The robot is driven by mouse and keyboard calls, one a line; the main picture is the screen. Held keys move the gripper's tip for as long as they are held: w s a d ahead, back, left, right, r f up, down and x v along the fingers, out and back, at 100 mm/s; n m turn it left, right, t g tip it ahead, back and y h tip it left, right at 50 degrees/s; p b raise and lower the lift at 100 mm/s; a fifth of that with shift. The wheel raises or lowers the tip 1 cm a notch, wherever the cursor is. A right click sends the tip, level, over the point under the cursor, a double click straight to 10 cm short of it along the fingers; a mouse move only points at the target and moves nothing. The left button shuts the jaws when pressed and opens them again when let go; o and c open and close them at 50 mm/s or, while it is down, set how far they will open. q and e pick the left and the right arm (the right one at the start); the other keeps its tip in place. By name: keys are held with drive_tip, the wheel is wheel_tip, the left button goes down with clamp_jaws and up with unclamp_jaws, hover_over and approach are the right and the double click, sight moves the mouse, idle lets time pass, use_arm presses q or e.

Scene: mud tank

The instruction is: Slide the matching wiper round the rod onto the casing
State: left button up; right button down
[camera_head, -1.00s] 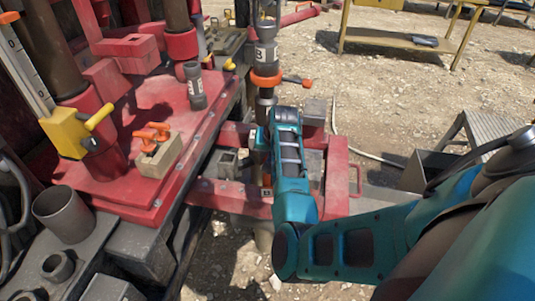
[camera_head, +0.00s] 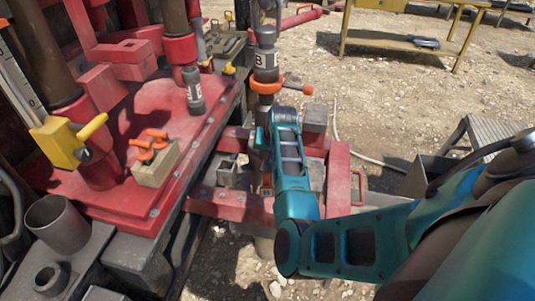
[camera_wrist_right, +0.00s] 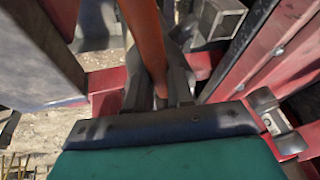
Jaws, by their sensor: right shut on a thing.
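A dark vertical rod (camera_head: 265,38) stands right of the red deck, with a white "B" label on its thick part. An orange ring (camera_head: 266,86) with a side handle (camera_head: 297,89) sits around it just below the label. A second "B" mark (camera_head: 266,181) shows lower down, near the red frame, where I take the casing to be; my arm partly hides it. My right gripper (camera_wrist_right: 165,94) is shut on an orange-brown bar-like thing (camera_wrist_right: 146,40), seen in the wrist view. I cannot tell whether this is the wiper. My left gripper is not in view.
The red deck (camera_head: 125,190) carries a wooden block (camera_head: 155,165) with orange-handled pieces and a labelled grey cylinder (camera_head: 193,92). A red frame (camera_head: 338,175) surrounds the lower rod area. A yellow table (camera_head: 395,50) stands behind on open gravel.

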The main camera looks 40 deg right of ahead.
drive_tip(key=shift+f, duration=0.4)
idle(0.5)
drive_tip(key=c, duration=0.9)
unclamp_jaws()
drive_tip(key=shift+f, duration=0.1)
drive_tip(key=v, duration=1.3)
